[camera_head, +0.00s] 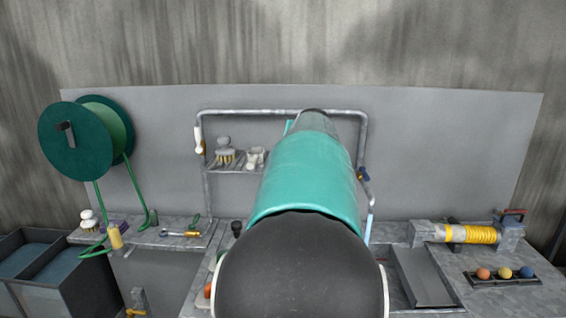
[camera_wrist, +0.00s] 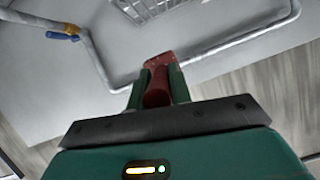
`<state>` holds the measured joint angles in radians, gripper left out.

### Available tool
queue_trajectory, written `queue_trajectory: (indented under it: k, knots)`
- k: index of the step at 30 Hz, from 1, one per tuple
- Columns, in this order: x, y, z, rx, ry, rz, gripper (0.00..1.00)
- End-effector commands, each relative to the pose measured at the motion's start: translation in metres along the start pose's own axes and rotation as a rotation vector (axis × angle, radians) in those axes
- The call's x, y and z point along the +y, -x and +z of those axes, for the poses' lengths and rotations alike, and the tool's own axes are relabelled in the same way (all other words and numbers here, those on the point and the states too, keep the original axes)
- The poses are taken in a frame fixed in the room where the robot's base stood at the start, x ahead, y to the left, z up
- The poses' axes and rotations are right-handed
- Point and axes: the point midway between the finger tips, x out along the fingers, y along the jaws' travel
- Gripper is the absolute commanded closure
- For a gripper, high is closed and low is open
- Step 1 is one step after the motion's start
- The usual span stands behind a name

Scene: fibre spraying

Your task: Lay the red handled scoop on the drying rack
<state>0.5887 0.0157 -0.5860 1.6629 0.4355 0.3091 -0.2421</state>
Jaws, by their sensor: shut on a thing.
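My gripper (camera_wrist: 157,72) shows in the wrist view, its two green fingers shut on a red handle, which I take for the red handled scoop (camera_wrist: 157,88). The handle stands between the fingers and points away from the wrist camera. The scoop's bowl cannot be made out. A pale wire rack (camera_wrist: 150,8), which looks like the drying rack, is cut off by the top edge of the wrist view, beyond the fingers and apart from the handle. In the head view my arm hides the gripper, the scoop and the middle of the back panel.
A shelf (camera_head: 228,169) holds a brush and cups. A green hose reel (camera_head: 75,140) stands left. A yellow-wound roller (camera_head: 470,234) and a ball tray (camera_head: 503,281) are on the right bench.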

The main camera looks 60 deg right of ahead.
Motion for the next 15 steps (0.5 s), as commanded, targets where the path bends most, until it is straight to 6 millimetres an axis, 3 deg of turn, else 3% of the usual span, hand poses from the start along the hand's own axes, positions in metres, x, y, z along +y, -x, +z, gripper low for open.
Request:
queue_trajectory:
  k: [7, 9, 15]
  knots:
    - [-0.015, -0.058, 0.008, -0.002, 0.002, 0.002, 1.0]
    - [-0.017, -0.073, 0.018, -0.004, 0.001, 0.002, 1.0]
    - [-0.02, -0.105, 0.036, 0.0, 0.0, 0.001, 1.0]
